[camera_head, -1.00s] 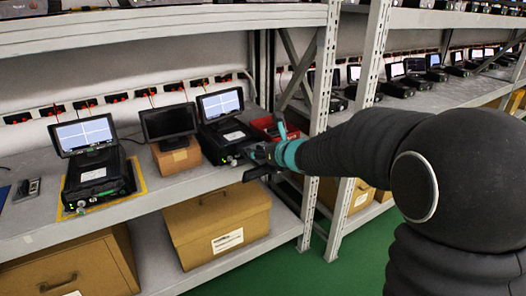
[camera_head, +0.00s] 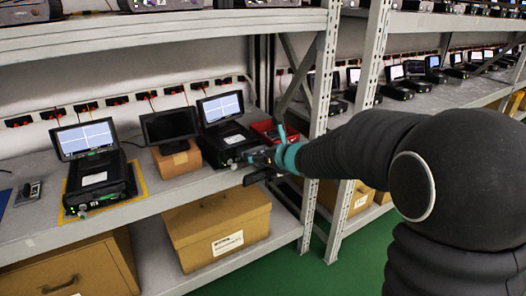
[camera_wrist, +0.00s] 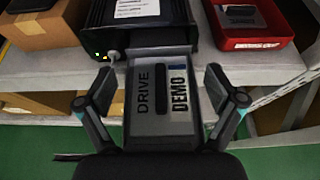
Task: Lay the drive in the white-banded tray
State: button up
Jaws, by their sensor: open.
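The drive (camera_wrist: 160,105) is a grey block with a dark grip slot and the words DRIVE and DEMO. In the wrist view it sticks out from the front of a black test unit (camera_wrist: 138,42). My gripper (camera_wrist: 159,82) is open, with one finger on each side of the drive and small gaps showing. In the head view my gripper (camera_head: 262,163) is at the front of that unit (camera_head: 229,141), and the drive is hard to make out. A red tray (camera_wrist: 255,42) stands to the right with a grey block inside.
The unit's screen (camera_head: 221,107) is lit. A dark monitor (camera_head: 169,124) on a cardboard box stands left of it, then another unit (camera_head: 96,182) on a yellow-edged mat. A shelf post (camera_head: 322,105) rises just right of the red tray. A large box (camera_head: 215,228) is below.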

jog(key=v, duration=1.2)
jog(key=shift+r, duration=0.15)
jog(key=s+d+r+m+h, duration=0.1)
jog(key=s+d+m+h, duration=0.55)
jog(key=m, duration=0.65)
jog(key=s+d+r+m+h, duration=0.1)
jog(key=s+d+m+h, duration=0.25)
jog(key=d+m, duration=0.7)
jog(key=s+a+f+m+g+y, duration=0.1)
jog(key=s+a+f+m+g, duration=0.1)
jog(key=s+m, duration=0.7)
jog(key=s+a+f+m+g+y, duration=0.1)
jog(key=s+f+m+g, duration=0.2)
jog(key=s+m, duration=0.6)
jog(key=shift+s+a+f+m+g+y, duration=0.35)
jog(key=shift+f+m, duration=0.3)
jog(key=shift+f, duration=0.35)
jog(key=shift+w, duration=0.1)
